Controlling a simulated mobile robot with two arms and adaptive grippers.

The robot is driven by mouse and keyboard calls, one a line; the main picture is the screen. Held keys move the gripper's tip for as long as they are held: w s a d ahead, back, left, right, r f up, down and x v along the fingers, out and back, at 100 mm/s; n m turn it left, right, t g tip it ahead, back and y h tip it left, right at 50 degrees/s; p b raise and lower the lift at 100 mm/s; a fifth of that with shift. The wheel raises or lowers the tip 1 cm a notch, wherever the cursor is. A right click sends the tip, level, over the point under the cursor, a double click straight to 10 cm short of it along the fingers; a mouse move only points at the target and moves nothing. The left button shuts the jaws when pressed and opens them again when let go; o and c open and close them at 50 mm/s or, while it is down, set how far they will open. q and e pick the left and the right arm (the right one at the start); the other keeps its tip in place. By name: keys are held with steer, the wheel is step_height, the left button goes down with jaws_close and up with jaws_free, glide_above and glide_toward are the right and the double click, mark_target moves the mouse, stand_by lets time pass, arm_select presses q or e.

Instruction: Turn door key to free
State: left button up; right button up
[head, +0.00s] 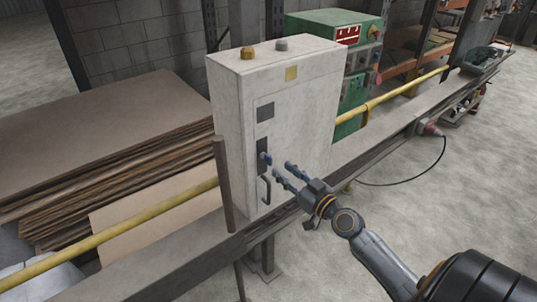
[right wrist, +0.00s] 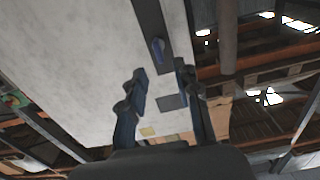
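A pale grey metal cabinet (head: 290,110) stands upright with its door facing my right arm. On the door is a dark lock plate (head: 262,146) with a small blue key (head: 266,158) sticking out of it. Below the key is a dark bar handle (head: 266,190). My right gripper (head: 283,170) is open and empty, its fingers pointing at the key from a short way off. In the right wrist view the key (right wrist: 158,50) lies just beyond the gap between the two spread fingertips (right wrist: 161,74). My left gripper is not in view.
A yellow rail (head: 395,97) and a grey beam (head: 150,262) run past the cabinet. A brown post (head: 223,185) stands close at the cabinet's left. Stacked boards (head: 110,150) lie at the left; a green machine (head: 345,35) is behind. The floor at right is mostly clear.

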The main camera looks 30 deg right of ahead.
mark_target(271, 161)
steer(key=w, duration=0.2)
steer(key=w+p, duration=0.1)
steer(key=w, duration=0.5)
steer(key=shift+a, duration=0.3)
jaws_close()
